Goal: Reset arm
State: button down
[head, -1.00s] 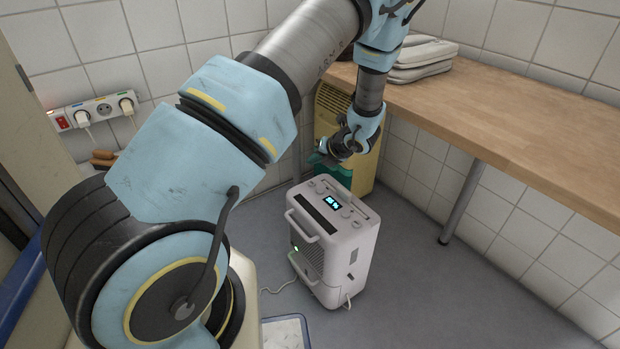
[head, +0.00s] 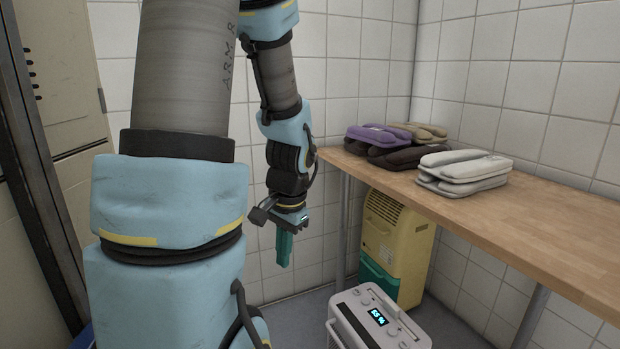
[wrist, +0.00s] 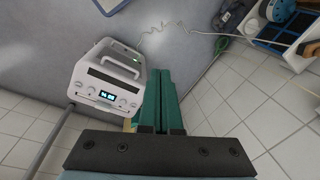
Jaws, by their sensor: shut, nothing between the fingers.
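My gripper (head: 284,248) hangs pointing down in the head view, left of the wooden counter, with its green fingers together and nothing between them. In the wrist view the green fingers (wrist: 164,100) also lie side by side, shut and empty. My arm runs up the left of the head view and bends down to the gripper. The gripper is apart from the white appliance with a lit display (head: 377,317), which stands on the floor at the bottom of the head view. The same appliance (wrist: 108,77) shows left of the fingers in the wrist view.
A wooden counter (head: 540,215) runs along the right, bearing folded pale (head: 463,170), purple (head: 377,136) and dark bundles. A yellow and green unit (head: 395,245) stands under it. A beige locker (head: 70,100) is at the left. In the wrist view, cables lie on the floor.

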jog(key=s+r+n+p, duration=0.2)
jog(key=r+n+p, duration=0.1)
jog(key=r+p, duration=0.9)
jog(key=s+a+r+n+h+p, duration=0.1)
jog(key=r+n+p, duration=0.2)
jog(key=r+p, duration=0.9)
notch_tip(320, 180, up, 3)
jog(key=shift+s+f+t, duration=0.2)
jog(key=shift+s+t, duration=0.1)
jog(key=shift+s, duration=0.1)
jog(key=shift+a, duration=0.1)
